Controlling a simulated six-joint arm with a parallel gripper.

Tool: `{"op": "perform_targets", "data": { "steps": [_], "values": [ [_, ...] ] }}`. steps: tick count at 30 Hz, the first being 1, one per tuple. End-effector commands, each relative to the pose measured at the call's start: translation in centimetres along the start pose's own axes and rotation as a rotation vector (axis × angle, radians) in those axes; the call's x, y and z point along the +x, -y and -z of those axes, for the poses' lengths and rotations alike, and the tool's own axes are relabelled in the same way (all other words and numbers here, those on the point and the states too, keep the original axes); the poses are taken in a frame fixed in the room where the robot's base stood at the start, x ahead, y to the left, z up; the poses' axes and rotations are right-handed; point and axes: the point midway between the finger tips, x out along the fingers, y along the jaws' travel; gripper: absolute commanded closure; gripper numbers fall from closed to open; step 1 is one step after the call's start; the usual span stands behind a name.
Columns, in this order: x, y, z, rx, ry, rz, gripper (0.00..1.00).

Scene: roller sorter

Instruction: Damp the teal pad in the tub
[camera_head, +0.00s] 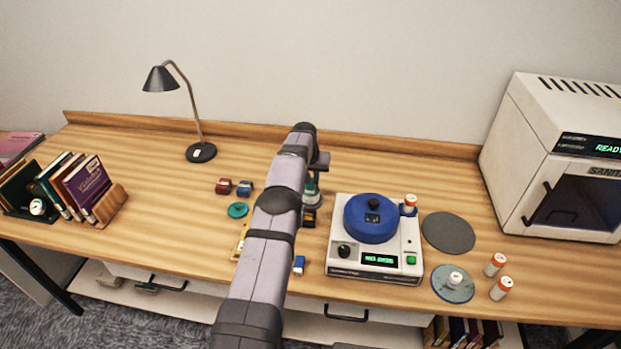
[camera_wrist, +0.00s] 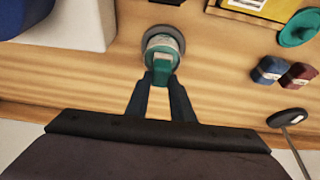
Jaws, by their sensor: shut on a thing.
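My gripper (camera_wrist: 161,82) is shut on a teal pad (camera_wrist: 161,66), which sits between the fingertips in the wrist view. The pad is at a small round tub (camera_wrist: 150,42) with a pale grey rim, and it covers part of the opening. I cannot tell how deep the pad is in the tub. In the head view the tub (camera_head: 312,200) shows just right of my arm, left of the white machine, and my fingertips are mostly hidden.
A white machine (camera_head: 345,262) with a blue round top stands right of the tub. A red block (camera_head: 223,186), a blue block (camera_head: 244,189) and a teal disc (camera_head: 237,210) lie left of my arm. A lamp (camera_head: 201,153) stands behind. A grey disc (camera_head: 448,233) lies at the right.

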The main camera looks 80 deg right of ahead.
Motion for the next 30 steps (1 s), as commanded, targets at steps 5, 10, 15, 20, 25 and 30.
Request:
{"op": "perform_targets", "data": {
  "steps": [5, 10, 15, 20, 25, 30],
  "values": [
    [0.03, 0.0, 0.0, 0.0, 0.0, 0.0, 1.0],
    [0.25, 0.0, -0.1, 0.0, 0.0, 0.0, 1.0],
    [0.54, 0.0, -0.22, 0.0, 0.0, 0.0, 1.0],
    [0.72, 0.0, -0.29, 0.0, -0.001, 0.0, 1.0],
    [0.74, 0.0, -0.3, 0.0, -0.001, 0.0, 1.0],
    [0.73, 0.0, -0.3, 0.0, -0.001, 0.0, 1.0]
  ]
}}
